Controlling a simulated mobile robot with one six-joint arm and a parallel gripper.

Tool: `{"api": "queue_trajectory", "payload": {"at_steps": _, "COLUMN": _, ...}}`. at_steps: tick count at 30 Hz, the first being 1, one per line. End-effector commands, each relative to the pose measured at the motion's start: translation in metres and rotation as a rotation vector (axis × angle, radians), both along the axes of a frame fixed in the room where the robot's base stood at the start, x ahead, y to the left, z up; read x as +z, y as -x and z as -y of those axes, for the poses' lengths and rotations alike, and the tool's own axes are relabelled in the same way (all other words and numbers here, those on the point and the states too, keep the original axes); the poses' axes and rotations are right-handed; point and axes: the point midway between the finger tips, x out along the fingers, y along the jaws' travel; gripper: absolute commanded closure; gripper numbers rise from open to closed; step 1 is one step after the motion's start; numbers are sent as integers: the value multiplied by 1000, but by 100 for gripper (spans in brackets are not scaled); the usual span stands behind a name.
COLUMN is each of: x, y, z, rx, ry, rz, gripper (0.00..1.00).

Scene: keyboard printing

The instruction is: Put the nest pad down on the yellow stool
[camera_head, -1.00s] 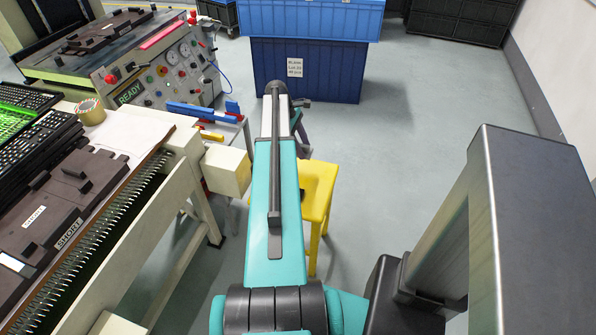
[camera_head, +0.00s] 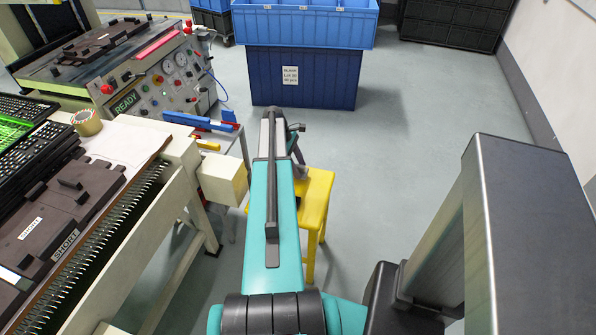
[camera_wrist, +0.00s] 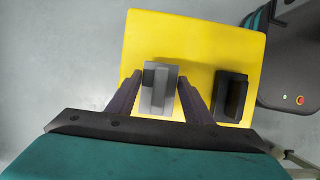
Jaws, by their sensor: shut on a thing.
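The yellow stool (camera_wrist: 195,35) lies under my gripper in the wrist view; its top also shows beside my arm in the head view (camera_head: 317,190). My gripper (camera_wrist: 159,82) is shut on a small grey block with a raised rib, which I take to be the nest pad (camera_wrist: 160,90). The pad is seen over the stool top, between the two dark fingers. I cannot tell whether it touches the stool. My arm hides the gripper and pad in the head view.
A dark block (camera_wrist: 230,97) is on the stool top, right of my gripper. A cream bench (camera_head: 140,215) stands left of the stool. Blue crates (camera_head: 305,75) stand beyond it. The floor to the right is clear.

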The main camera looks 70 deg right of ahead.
Motion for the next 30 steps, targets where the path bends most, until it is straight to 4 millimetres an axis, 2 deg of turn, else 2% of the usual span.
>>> {"api": "queue_trajectory", "payload": {"at_steps": 6, "x": -21, "y": 0, "z": 0, "rx": 1, "ry": -1, "rz": -1, "gripper": 72}}
{"api": "queue_trajectory", "payload": {"at_steps": 20, "x": -26, "y": -1, "z": 0, "rx": 2, "ry": -1, "rz": -1, "gripper": 72}}
{"api": "queue_trajectory", "payload": {"at_steps": 21, "x": -27, "y": -1, "z": -1, "rx": 2, "ry": -1, "rz": -1, "gripper": 52}}
{"api": "queue_trajectory", "payload": {"at_steps": 24, "x": -26, "y": -1, "z": -1, "rx": 2, "ry": -1, "rz": -1, "gripper": 35}}
{"api": "queue_trajectory", "payload": {"at_steps": 30, "x": -26, "y": -2, "z": -1, "rx": 3, "ry": -1, "rz": 0, "gripper": 35}}
